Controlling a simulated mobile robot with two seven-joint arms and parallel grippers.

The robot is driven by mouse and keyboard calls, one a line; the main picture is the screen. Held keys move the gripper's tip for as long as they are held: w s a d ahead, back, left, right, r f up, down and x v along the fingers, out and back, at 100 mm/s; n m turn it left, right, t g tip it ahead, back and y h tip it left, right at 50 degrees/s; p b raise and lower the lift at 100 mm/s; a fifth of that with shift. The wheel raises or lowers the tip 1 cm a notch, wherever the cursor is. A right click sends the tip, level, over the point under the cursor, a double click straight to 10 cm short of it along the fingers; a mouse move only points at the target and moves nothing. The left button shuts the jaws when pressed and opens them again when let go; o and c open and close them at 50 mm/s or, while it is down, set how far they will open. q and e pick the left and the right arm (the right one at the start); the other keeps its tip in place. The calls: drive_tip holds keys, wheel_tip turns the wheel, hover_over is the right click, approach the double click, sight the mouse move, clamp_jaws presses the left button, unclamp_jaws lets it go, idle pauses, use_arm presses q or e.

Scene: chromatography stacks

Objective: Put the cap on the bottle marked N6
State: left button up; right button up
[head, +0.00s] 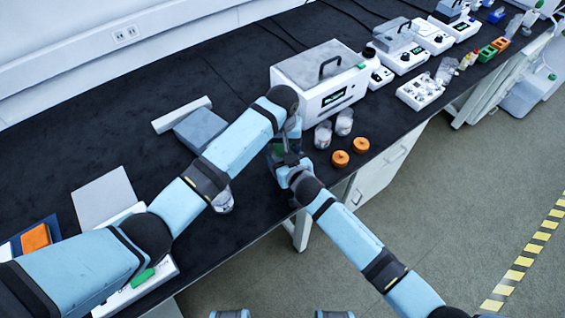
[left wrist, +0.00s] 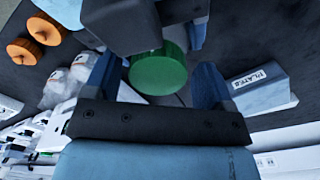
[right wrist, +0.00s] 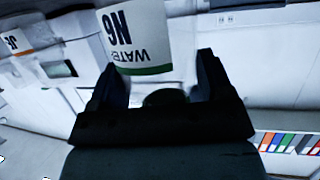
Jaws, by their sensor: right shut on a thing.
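The green cap (left wrist: 158,74) sits between the two fingers of my right gripper (head: 284,165), which is shut on it. In the right wrist view it seems to be the dark round shape (right wrist: 165,97) between the fingers. The white bottle marked N6 (right wrist: 125,35), with a green band, stands just beyond the right fingertips. Its lettering is upside down there; whether cap and bottle touch I cannot tell. My left gripper (head: 292,135) is open around the cap, with gaps on both sides. My arms hide most of the bottle in the head view.
Two clear bottles (head: 323,135) and two orange caps (head: 340,158) stand right of my grippers, near the bench's front edge. An instrument (head: 318,78) stands behind them. A grey box labelled PLATES (left wrist: 260,88) lies to the left. A white tray of glassware (head: 420,92) is farther right.

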use_arm(q)
drive_tip(key=shift+s+r, duration=0.1)
drive_tip(key=shift+r, duration=2.2)
drive_tip(key=shift+c, duration=0.5)
drive_tip(key=shift+r, duration=0.2)
wheel_tip(320, 180, up, 3)
drive_tip(key=n, duration=0.3)
drive_tip(key=shift+f, duration=4)
